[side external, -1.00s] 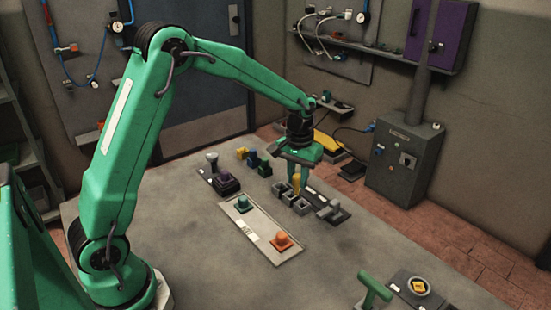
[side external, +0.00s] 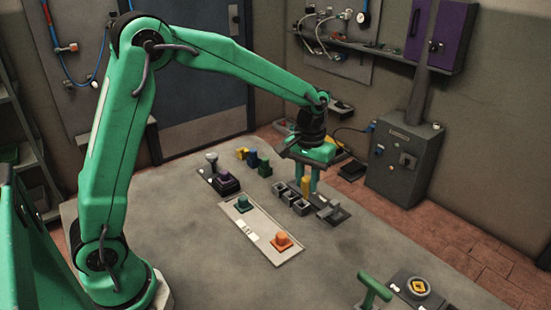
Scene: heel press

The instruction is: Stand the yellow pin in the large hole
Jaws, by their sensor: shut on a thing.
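The yellow pin (side external: 306,185) is upright between the fingers of my gripper (side external: 307,190), which is shut on it. The pin is over or just behind the right end of a row of three grey square sockets (side external: 291,197). I cannot tell whether its lower end touches or enters the rightmost socket (side external: 302,208). The socket openings are too small in this view to tell which is the large hole.
A dark slider unit with a grey handle (side external: 331,209) stands close to the right. Yellow, blue and green blocks (side external: 264,166) stand behind left, near a purple button (side external: 227,182). A plate with green and orange buttons (side external: 281,240) lies in front. The table's front middle is clear.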

